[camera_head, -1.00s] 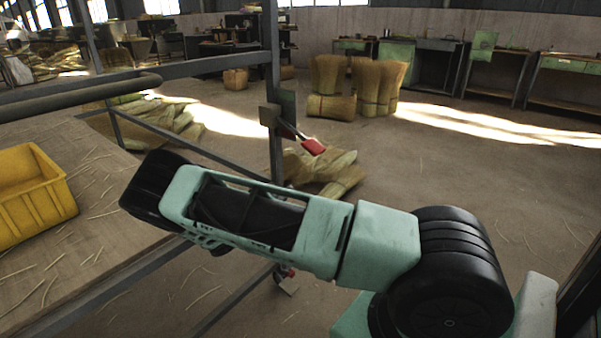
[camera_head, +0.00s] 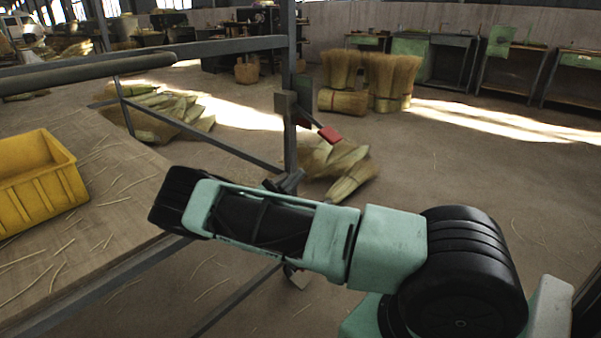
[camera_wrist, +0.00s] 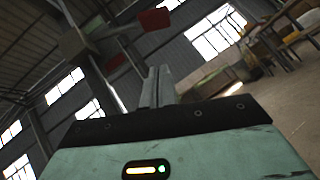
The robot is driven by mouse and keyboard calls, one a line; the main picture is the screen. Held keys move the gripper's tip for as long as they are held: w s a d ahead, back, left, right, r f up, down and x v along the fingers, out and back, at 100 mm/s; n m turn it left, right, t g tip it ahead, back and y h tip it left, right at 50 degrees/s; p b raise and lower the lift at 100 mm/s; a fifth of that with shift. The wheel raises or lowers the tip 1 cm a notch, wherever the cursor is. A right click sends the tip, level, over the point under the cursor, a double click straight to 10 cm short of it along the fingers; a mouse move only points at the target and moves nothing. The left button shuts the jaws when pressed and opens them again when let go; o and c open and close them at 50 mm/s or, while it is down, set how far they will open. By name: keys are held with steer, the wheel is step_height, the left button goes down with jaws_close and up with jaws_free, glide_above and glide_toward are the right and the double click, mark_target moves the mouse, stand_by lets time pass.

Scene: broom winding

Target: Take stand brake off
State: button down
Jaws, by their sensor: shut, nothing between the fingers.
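A lever with a red grip (camera_head: 328,134) sticks out to the right from a plate (camera_head: 287,106) on the upright post of the metal stand (camera_head: 290,150). The grip tilts down to the right. The red grip also shows at the top of the wrist view (camera_wrist: 154,19), beyond the fingertips. My gripper (camera_wrist: 158,70) is shut and empty, its fingers together and pointing up. In the head view the dark tip of my gripper (camera_head: 292,180) shows just above my arm, below the lever and apart from it. The rest of my gripper is hidden behind my arm.
A yellow crate (camera_head: 45,185) sits on the table (camera_head: 110,190) at left. Rails of the stand cross the left side. Broom straw bundles (camera_head: 342,170) lie behind the post. Floor at right is open.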

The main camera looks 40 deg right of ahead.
mark_target(332, 139)
steer(key=s+d+r+b, duration=0.1)
steer(key=s+d+r, duration=0.2)
steer(key=d+r, duration=0.2)
steer(key=shift+s+d+r, duration=0.35)
steer(key=shift+d+r, duration=0.05)
steer(key=shift+r, duration=1.4)
steer(key=shift+r, duration=0.1)
